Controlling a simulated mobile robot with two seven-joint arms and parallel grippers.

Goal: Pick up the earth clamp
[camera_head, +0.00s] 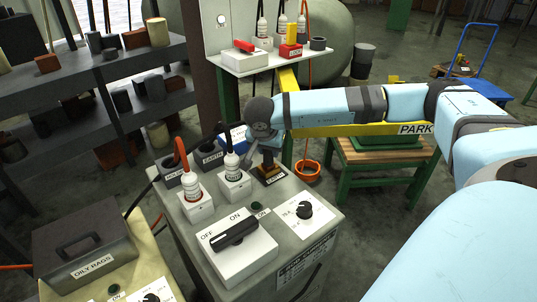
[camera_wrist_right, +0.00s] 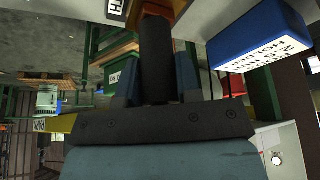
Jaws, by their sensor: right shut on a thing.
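My right gripper (camera_head: 265,143) reaches down at the back right corner of the grey cabinet. In the right wrist view its two blue-grey fingers (camera_wrist_right: 158,80) are shut on a dark upright cylinder, which appears to be the earth clamp (camera_wrist_right: 156,50). Its far end is orange-brown. In the head view a small brown base (camera_head: 271,177) with a label too small to read shows directly below the gripper; whether the clamp still touches it is unclear. A dark block labelled EARTH (camera_head: 212,158) stands to the left. My left gripper is out of view.
White blocks with insulator-like posts (camera_head: 234,184) stand close to the gripper on the cabinet. A blue box (camera_head: 236,137) is just behind; it also shows in the right wrist view (camera_wrist_right: 258,42). An ON/OFF switch box (camera_head: 236,250) is in front. A yellow PARK beam (camera_head: 380,130) lies behind my arm.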

